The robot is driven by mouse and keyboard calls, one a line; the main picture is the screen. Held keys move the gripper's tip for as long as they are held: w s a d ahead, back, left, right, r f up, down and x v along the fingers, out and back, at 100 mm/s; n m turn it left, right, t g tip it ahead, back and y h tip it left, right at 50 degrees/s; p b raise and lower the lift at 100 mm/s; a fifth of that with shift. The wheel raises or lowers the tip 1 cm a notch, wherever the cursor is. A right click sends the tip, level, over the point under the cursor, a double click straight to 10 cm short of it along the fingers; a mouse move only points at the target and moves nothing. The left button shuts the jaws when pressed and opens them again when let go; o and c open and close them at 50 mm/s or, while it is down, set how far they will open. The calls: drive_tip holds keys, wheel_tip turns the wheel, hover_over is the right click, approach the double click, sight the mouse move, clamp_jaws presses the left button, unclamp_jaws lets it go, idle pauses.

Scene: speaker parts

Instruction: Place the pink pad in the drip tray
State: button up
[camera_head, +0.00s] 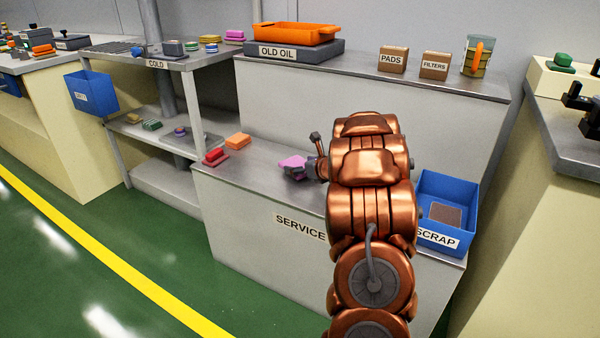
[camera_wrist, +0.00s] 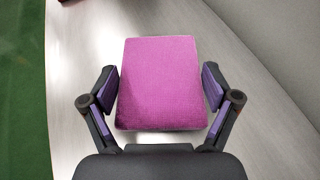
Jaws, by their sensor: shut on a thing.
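The pink pad (camera_head: 292,162) is at the service bench, left of my arm. It fills the middle of the wrist view (camera_wrist: 160,85), its broad woven face towards the camera. My gripper (camera_head: 300,168) is shut on it, with one finger at each side edge in the wrist view (camera_wrist: 162,92). I cannot tell whether the pad touches the bench or is held just above it. An orange tray (camera_head: 290,38), which looks like the drip tray, sits on the grey OLD OIL base (camera_head: 325,50) on the raised back counter. Its inside floor is mostly hidden.
Red (camera_head: 216,157) and orange pads (camera_head: 238,141) lie on the service bench (camera_head: 255,160). A blue SCRAP bin (camera_head: 459,190) stands right of my arm. PADS (camera_head: 393,60) and FILTERS boxes (camera_head: 434,66) and a jug (camera_head: 477,58) stand right of the tray.

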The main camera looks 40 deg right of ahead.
drive_tip(key=shift+f, duration=0.95)
drive_tip(key=shift+r, duration=0.1)
drive_tip(key=o, duration=0.8)
drive_tip(key=shift+s+r, duration=0.15)
drive_tip(key=shift+s, duration=0.05)
drive_tip(key=p+v, duration=0.2)
drive_tip(key=v, duration=0.9)
drive_tip(key=shift+s+r+p, duration=0.1)
drive_tip(key=shift+s+p, duration=0.15)
drive_tip(key=shift+p, duration=0.1)
